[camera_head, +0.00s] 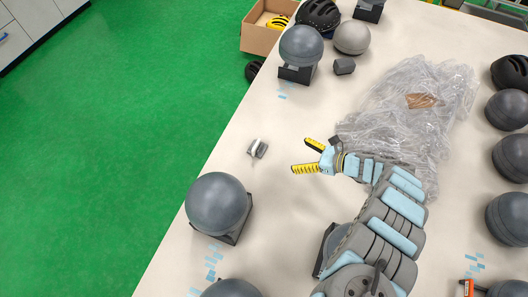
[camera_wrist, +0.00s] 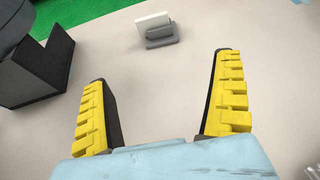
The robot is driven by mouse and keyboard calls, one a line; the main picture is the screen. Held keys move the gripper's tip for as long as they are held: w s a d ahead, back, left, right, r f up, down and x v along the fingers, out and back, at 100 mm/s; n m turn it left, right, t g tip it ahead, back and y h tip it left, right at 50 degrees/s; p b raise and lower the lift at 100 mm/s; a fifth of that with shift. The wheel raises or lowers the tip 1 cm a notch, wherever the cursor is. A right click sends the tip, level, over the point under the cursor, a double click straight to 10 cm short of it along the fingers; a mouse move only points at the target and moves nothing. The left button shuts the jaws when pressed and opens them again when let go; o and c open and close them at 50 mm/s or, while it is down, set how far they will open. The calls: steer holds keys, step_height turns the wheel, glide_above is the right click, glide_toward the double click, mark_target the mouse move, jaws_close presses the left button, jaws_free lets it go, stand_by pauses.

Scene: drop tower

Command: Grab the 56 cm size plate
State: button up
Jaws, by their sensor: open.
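A small plate on a grey holder (camera_head: 257,148) stands on the pale table, left of my gripper in the head view. In the wrist view this white plate (camera_wrist: 153,22) is at the top, with its grey block (camera_wrist: 161,37) beneath it. No size marking is legible on it, so I cannot tell if it is the 56 cm one. My gripper (camera_head: 305,156) is open and empty, its two yellow fingers pointing toward the plate with a clear gap between. In the wrist view my gripper (camera_wrist: 162,78) has the plate beyond its fingertips, roughly between them.
A grey ball on a dark stand (camera_head: 216,204) is at the lower left, another ball (camera_head: 301,46) at the top. Crumpled clear plastic (camera_head: 405,108) lies behind my gripper. More balls line the right edge. A cardboard box (camera_head: 262,30) stands by the table's far left edge.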

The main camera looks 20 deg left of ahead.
steer(key=shift+s+a+r, duration=0.1)
steer(key=shift+s+a, duration=0.05)
steer(key=shift+s, duration=0.1)
steer(key=shift+a+y, duration=0.3)
steer(key=b, duration=0.1)
glide_toward(257, 147)
steer(key=a, duration=0.1)
steer(key=a+f, duration=0.2)
steer(key=shift+w+f, duration=0.25)
steer(key=shift+r+b+x, duration=0.15)
steer(key=shift+b+x, duration=0.25)
steer(key=shift+x, duration=1.3)
steer(key=shift+r+b+x, duration=0.15)
steer(key=shift+b+x, duration=0.25)
steer(key=shift+x, duration=1.35)
steer(key=c, duration=1)
